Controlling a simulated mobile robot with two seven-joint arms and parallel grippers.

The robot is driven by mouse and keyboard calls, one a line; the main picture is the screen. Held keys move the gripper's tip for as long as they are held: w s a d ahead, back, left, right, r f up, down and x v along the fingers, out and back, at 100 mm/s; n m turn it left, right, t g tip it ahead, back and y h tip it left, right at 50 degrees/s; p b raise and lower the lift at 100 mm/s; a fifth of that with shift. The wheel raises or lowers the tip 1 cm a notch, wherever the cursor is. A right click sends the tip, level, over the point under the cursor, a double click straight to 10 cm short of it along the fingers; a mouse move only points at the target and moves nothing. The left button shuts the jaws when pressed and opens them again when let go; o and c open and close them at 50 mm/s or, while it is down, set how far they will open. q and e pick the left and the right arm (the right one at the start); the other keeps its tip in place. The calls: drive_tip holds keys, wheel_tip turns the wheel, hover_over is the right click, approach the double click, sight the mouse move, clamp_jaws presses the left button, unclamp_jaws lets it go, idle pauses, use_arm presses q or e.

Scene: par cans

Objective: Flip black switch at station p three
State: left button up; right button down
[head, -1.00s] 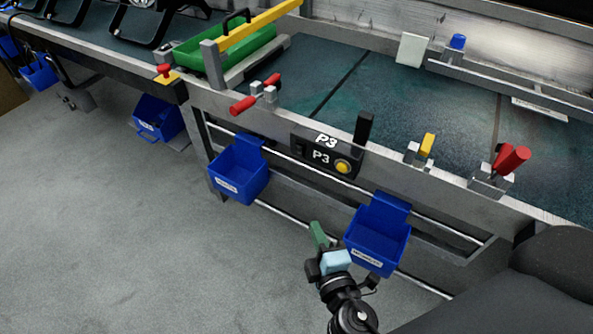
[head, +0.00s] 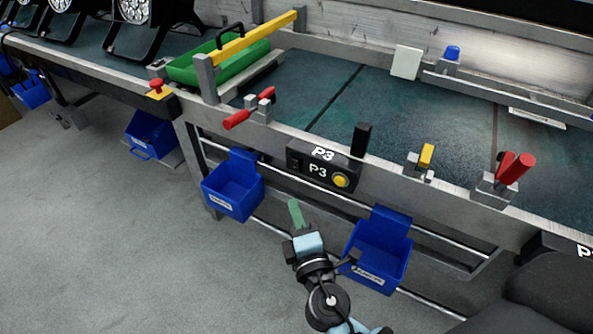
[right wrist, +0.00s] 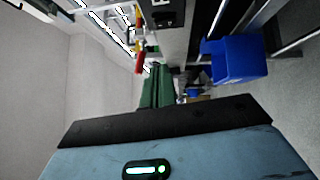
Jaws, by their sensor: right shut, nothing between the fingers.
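The black P3 station box (head: 325,167) is fixed to the front rail of the bench. It carries a P3 label, a round yellow button (head: 340,180) and a small dark switch (head: 295,166) at its left end. An upright black block (head: 361,140) stands at its right end. My right gripper (head: 296,213), with green fingers, is shut and empty below and left of the box, apart from it. In the right wrist view the green fingers (right wrist: 160,88) point toward the bench front, and part of the black box (right wrist: 165,14) shows at the top. My left gripper is out of view.
Blue bins hang left (head: 232,190) and right (head: 378,255) of my right gripper. Red-handled clamps (head: 248,108) (head: 513,168) and a yellow-tipped clamp (head: 426,157) sit along the rail. A green tray (head: 215,65) lies on the bench. The floor at left is clear.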

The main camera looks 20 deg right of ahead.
approach(291, 159)
drive_tip(key=w+a, duration=0.2)
drive_tip(key=w, duration=0.1)
drive_tip(key=shift+w+d+r+p, duration=0.15)
drive_tip(key=shift+w+d+p, duration=0.3)
drive_tip(key=shift+w+d, duration=0.25)
drive_tip(key=shift+w+d+r+p, duration=0.15)
drive_tip(key=shift+w+d+p, duration=0.25)
drive_tip(key=shift+w+d, duration=0.25)
